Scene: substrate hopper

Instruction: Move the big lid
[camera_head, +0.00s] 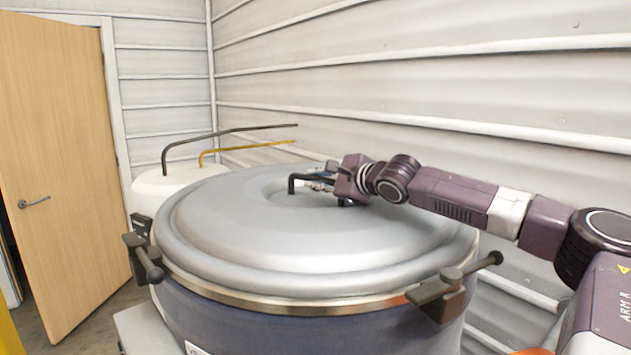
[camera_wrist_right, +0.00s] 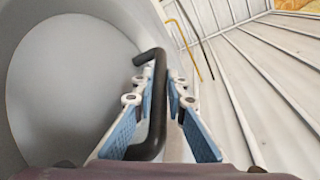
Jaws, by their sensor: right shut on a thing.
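The big lid (camera_head: 230,235) is a round, grey metal disc with a raised rim and a sunken centre. It lies level on the rim of a large dark blue drum (camera_head: 300,330), and no gap shows between them. A black bent handle (camera_head: 296,178) stands at the lid's centre. My right gripper (camera_head: 320,182) reaches in from the right and is shut on this handle. In the right wrist view the black handle (camera_wrist_right: 156,115) runs between the blue-padded fingers, with the grey lid (camera_wrist_right: 65,90) behind. My left gripper does not show.
Clamps with black knobs sit at the drum's left (camera_head: 147,260) and right (camera_head: 450,285). A white tank (camera_head: 170,183) with dark and yellow pipes stands behind. A corrugated wall (camera_head: 420,80) is close behind and right. A wooden door (camera_head: 55,150) stands at left, with some floor before it.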

